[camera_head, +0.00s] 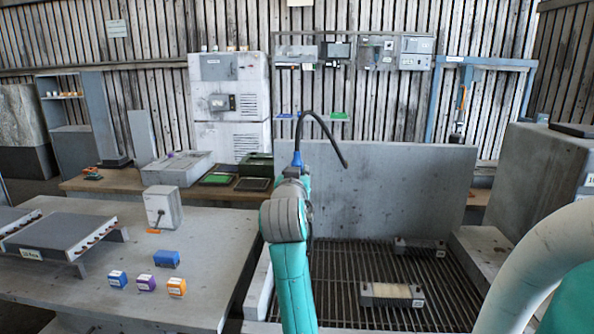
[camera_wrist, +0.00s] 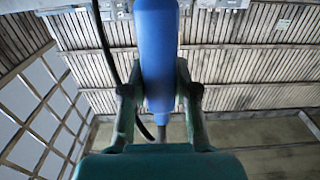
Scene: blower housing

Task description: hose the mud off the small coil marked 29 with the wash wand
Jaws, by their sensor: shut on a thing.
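My gripper (camera_head: 292,172) is raised in front of the grey back panel of the wash bay. In the wrist view my gripper (camera_wrist: 158,92) is shut on the blue wash wand (camera_wrist: 158,45), with one finger on each side. In the head view the wand (camera_head: 297,159) shows as a small blue part, with a black hose arching up and right. Two small finned coils lie on the grate: a nearer one (camera_head: 392,295) with a pale middle, and a darker one (camera_head: 419,247) farther back. I cannot read a 29 on either, nor make out mud clearly.
The slatted grate (camera_head: 345,285) has bare room around the coils, with the upright grey panel (camera_head: 400,190) behind it. At left a grey table (camera_head: 100,290) holds a long coil (camera_head: 60,236) and several small boxes. A large grey block (camera_head: 550,180) stands at right.

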